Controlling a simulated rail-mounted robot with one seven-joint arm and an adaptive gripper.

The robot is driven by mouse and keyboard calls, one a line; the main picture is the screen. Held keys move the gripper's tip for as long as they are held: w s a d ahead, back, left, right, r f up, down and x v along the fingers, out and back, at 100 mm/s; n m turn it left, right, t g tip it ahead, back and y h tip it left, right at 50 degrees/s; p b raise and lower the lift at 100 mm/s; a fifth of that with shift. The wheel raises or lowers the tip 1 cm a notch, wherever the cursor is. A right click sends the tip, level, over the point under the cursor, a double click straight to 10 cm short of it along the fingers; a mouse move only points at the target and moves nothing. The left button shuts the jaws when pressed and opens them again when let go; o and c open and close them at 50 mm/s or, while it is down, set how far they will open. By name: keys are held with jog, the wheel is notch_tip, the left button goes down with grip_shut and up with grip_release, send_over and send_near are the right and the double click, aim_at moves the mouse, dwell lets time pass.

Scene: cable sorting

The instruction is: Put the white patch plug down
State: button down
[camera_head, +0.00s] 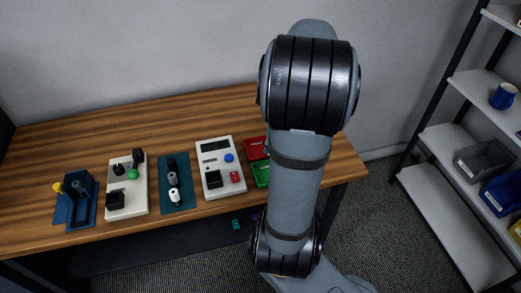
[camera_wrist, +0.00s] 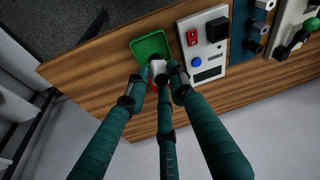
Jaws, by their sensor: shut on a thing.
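My gripper (camera_wrist: 157,76), with long teal fingers, is shut on the white patch plug (camera_wrist: 157,66) in the wrist view. The plug's lower part is hidden by the fingertips. Plug and fingertips overlap the near edge of the green tray (camera_wrist: 146,44) in that view; I cannot tell their height above it. The red tray (camera_wrist: 152,88) shows partly behind the fingers. In the head view, the red tray (camera_head: 254,146) and green tray (camera_head: 261,174) are partly covered by my arm, which hides the gripper and held plug.
A teal board (camera_head: 182,203) carries dark, grey and white cylindrical pieces. A white tester (camera_head: 212,150) with a blue knob stands between it and the trays. A white panel (camera_head: 133,208) and blue holder (camera_head: 82,215) stand left. Wooden table (camera_head: 215,105) is bare at the back.

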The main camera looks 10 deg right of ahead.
jog(key=w+f+n+p, duration=0.1)
jog(key=w+f, duration=0.3)
jog(key=w, duration=0.1)
jog(key=w+f+n+p, duration=0.1)
jog(key=w+f+p, duration=0.1)
jog(key=w+f, duration=0.3)
jog(key=w+f+n+p, duration=0.2)
jog(key=w+f, duration=0.3)
jog(key=w, duration=0.1)
jog(key=shift+w+d+f+g+y, duration=0.1)
jog(key=shift+w+f+g+y, duration=0.2)
jog(key=shift+w+y, duration=0.1)
jog(key=shift+r, duration=0.1)
jog(key=shift+f, duration=0.2)
jog(key=c, duration=1.5)
grip_release()
jog(key=shift+r, duration=0.1)
